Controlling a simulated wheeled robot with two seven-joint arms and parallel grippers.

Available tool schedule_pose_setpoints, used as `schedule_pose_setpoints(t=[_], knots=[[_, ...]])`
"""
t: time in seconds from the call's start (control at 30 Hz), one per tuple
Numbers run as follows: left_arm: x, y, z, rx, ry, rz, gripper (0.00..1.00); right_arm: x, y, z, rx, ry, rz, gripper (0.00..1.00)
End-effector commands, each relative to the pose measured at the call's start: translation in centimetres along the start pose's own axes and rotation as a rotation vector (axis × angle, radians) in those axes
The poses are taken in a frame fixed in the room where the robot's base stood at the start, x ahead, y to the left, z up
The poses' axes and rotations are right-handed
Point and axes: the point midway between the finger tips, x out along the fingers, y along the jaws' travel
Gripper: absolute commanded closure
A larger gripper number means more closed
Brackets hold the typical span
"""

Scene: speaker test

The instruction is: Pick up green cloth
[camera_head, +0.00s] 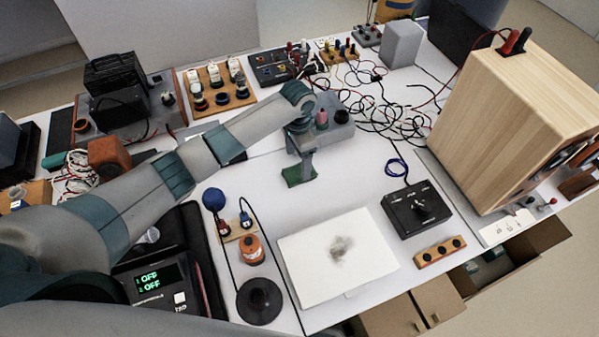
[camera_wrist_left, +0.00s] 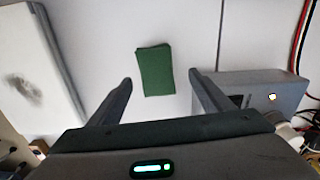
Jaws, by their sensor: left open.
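The green cloth (camera_head: 299,175) lies flat on the white table near its middle, partly covered by my left gripper in the head view. In the left wrist view the cloth (camera_wrist_left: 154,70) shows as a whole dark green rectangle, slightly tilted. My left gripper (camera_head: 303,172) hangs over it, pointing down. In the wrist view its two fingers (camera_wrist_left: 160,82) are spread wide and empty, with the cloth between and a little beyond the tips. I cannot tell the exact height above the cloth. My right gripper is in neither view.
A grey box with knobs (camera_head: 340,135) stands close beside the gripper; it also shows in the wrist view (camera_wrist_left: 255,92). A white board with a dark smudge (camera_head: 310,270), a black knob box (camera_head: 418,208) and a wooden speaker (camera_head: 500,125) stand nearby. Loose cables (camera_head: 385,110) lie behind.

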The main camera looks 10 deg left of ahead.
Motion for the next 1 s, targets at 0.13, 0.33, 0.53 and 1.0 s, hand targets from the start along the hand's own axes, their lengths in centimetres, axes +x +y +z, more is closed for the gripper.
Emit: schedule_pose_setpoints(t=[0.13, 0.33, 0.53, 1.0], knots=[[1.3, 0.5, -0.1, 0.0, -0.003, 0.002, 0.27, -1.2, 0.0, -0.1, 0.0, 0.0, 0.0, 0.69], [3.8, 0.7, -0.1, -0.001, -0.003, 0.001, 0.27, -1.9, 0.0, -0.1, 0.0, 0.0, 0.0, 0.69], [4.7, 0.7, -0.1, 0.001, -0.001, 0.0, 0.27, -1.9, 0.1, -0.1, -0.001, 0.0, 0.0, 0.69], [4.7, 0.7, -0.2, 0.0, -0.001, 0.0, 0.44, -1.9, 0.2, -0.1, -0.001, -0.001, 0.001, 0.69]])
